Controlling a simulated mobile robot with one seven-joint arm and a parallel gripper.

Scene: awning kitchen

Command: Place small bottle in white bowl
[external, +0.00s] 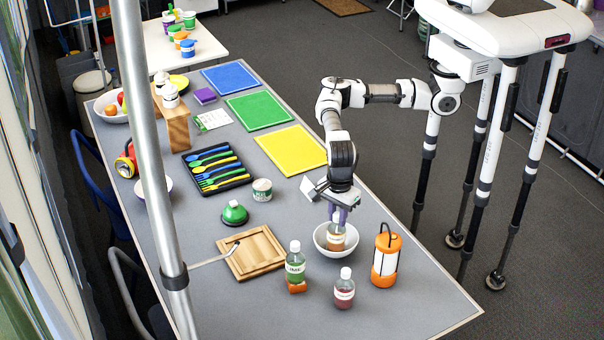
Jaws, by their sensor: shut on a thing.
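My gripper (339,214) points down over the white bowl (320,240) near the front right part of the grey table. It is shut on a small bottle (336,238) with an orange-brown body and a pale label. The bottle is roughly upright and appears within the bowl's rim. The fingers hide its top. I cannot tell whether its base touches the bowl's bottom.
An orange lantern (386,256) stands close to the bowl's right. A green bottle (295,263) and a dark red bottle (344,291) stand in front. A wooden board (256,252) and a green-domed item (235,214) lie left. A cutlery tray (217,168) is farther back.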

